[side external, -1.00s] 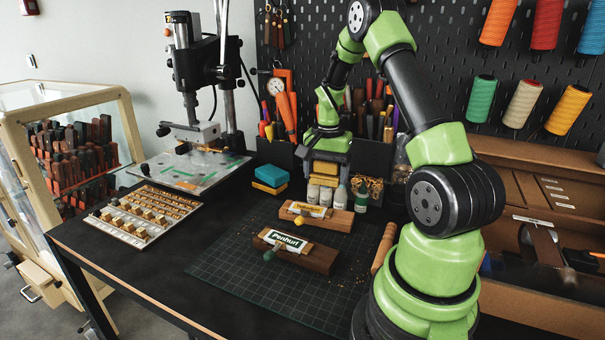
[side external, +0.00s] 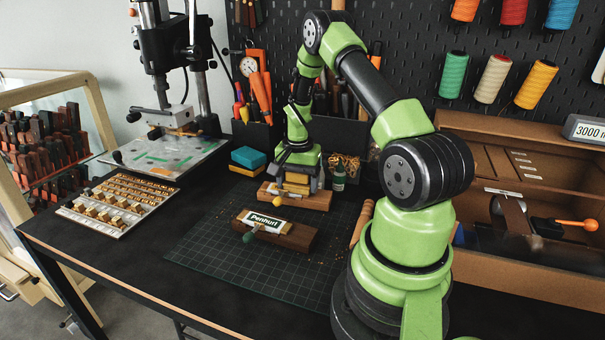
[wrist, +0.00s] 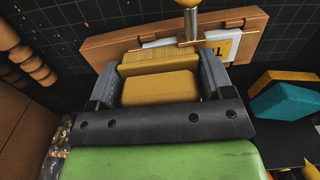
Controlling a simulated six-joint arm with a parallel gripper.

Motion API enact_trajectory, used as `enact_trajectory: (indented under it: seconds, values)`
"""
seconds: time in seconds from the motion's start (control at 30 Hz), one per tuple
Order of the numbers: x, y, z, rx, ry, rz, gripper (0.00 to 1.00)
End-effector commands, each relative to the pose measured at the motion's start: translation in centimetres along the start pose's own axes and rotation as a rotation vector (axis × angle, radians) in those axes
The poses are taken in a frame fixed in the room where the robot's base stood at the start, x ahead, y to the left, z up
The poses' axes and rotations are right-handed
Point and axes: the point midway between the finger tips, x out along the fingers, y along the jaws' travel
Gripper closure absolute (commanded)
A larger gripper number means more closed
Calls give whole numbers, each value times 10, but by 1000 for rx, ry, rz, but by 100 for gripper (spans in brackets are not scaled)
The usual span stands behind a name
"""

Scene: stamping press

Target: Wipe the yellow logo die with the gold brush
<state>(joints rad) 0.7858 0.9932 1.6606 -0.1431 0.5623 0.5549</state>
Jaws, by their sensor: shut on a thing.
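My gripper (wrist: 158,85) is shut on the gold brush (wrist: 160,88), with its bristle end (wrist: 160,62) pointing toward the back wooden holder (wrist: 112,48). In the side view my gripper (side external: 298,182) and the gold brush (side external: 298,188) are low over the right part of this holder. The yellow logo die (wrist: 222,46) shows as a white plate with yellow marking, partly hidden by the brush and a metal rod. In the side view the yellow knob (side external: 278,201) is at the holder's front. I cannot tell whether the bristles touch the die.
A second wooden holder (side external: 300,240) with a green "Penhurl" plate (side external: 265,223) lies in front on the cutting mat (side external: 225,255). Blue and yellow sponges (side external: 248,158), a green-labelled bottle (side external: 339,178) and a wooden handle (side external: 361,222) are nearby. The press (side external: 165,60) stands back left.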

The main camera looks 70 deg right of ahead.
Motion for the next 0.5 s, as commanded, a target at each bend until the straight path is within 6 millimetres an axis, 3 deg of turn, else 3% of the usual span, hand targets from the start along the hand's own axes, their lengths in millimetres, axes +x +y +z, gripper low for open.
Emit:
enact_trajectory:
  seconds: [0.5]
  values:
    - [0,-48,2,-2,-1,1,52]
